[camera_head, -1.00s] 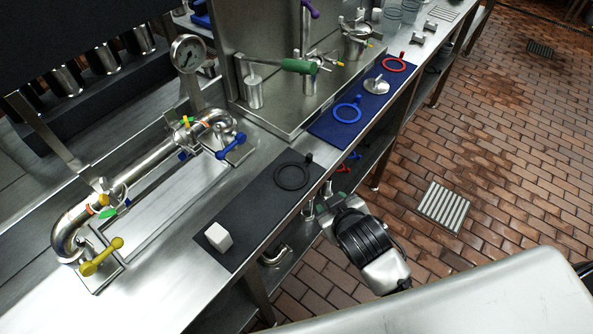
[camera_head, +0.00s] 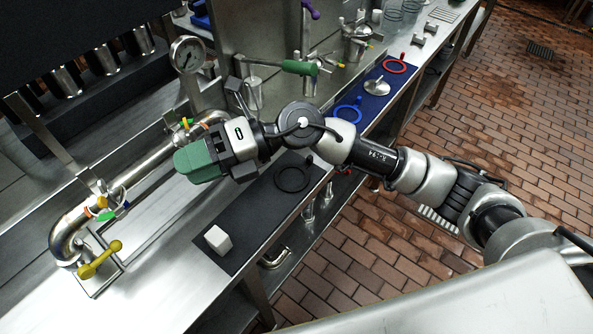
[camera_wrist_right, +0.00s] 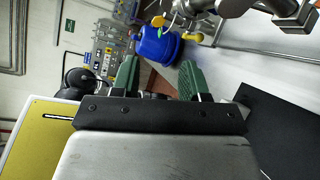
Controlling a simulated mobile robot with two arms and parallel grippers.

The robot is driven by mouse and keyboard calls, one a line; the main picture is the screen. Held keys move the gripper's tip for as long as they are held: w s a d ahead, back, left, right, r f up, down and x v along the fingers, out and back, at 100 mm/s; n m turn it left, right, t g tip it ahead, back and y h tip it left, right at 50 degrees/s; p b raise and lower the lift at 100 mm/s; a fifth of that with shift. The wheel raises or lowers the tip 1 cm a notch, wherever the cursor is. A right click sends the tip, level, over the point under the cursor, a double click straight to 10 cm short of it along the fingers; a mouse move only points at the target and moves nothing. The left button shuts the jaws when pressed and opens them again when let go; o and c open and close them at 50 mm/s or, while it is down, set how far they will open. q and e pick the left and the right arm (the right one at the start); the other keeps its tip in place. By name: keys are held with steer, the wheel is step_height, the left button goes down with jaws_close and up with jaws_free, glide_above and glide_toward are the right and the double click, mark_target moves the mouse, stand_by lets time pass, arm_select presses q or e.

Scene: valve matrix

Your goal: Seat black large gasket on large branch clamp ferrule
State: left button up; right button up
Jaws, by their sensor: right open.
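The black ring gasket (camera_head: 290,191) lies flat on the dark mat (camera_head: 246,232), its tab pointing away to the upper right. My right gripper (camera_head: 198,160) has green fingers and is open. It hangs above the bench, left of the gasket and apart from it, near the pipe run. In the right wrist view the two green fingers (camera_wrist_right: 158,80) stand apart with nothing between them. I cannot tell for certain which fitting is the large branch clamp ferrule. My left gripper is not in view.
A steel pipe (camera_head: 150,165) with a yellow-handled valve (camera_head: 100,260) runs along the left. A white block (camera_head: 218,240) sits on the dark mat. A blue ring (camera_head: 346,115) and red ring (camera_head: 396,66) lie on a blue mat. A green handle (camera_head: 298,67) stands behind my arm.

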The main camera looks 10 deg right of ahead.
steer(key=w+d+f+n+h, duration=0.2)
steer(key=d+f+h, duration=0.1)
steer(key=f+h, duration=0.15)
steer(key=m+t+h, duration=0.1)
steer(key=t+h, duration=0.1)
steer(key=h, duration=1)
glide_above(308, 156)
step_height(308, 156, down, 5)
steer(key=shift+f+p, duration=0.2)
steer(key=shift+p, duration=0.15)
steer(key=f, duration=0.2)
steer(key=f+p, duration=0.1)
steer(key=f, duration=0.1)
steer(key=shift+s+d+f, duration=0.15)
steer(key=shift+d+f, duration=0.05)
steer(key=shift+f, duration=0.8)
jaws_close()
